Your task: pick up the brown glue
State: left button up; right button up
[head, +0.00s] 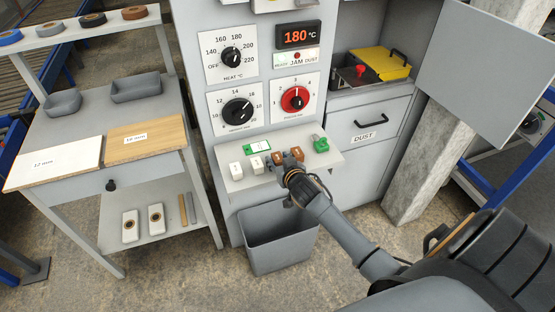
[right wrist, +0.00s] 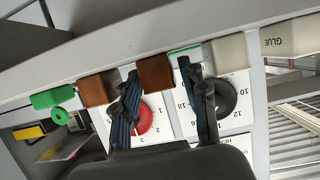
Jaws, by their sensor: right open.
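Two brown glue blocks stand side by side on the machine's small front shelf, a left one (head: 279,158) and a right one (head: 297,154). In the right wrist view they show as one brown block (right wrist: 155,73) between my fingertips and another (right wrist: 98,88) just left of the left finger. My right gripper (head: 288,174) is open at the shelf's front edge; it also shows in the right wrist view (right wrist: 160,88). Whether its fingers touch the block I cannot tell. My left gripper is not in view.
A grey bin (head: 277,240) stands below the shelf (head: 226,186). A side table (head: 70,125) stands left.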

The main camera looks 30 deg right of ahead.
jog(key=shift+x, duration=0.8)
grip_shut()
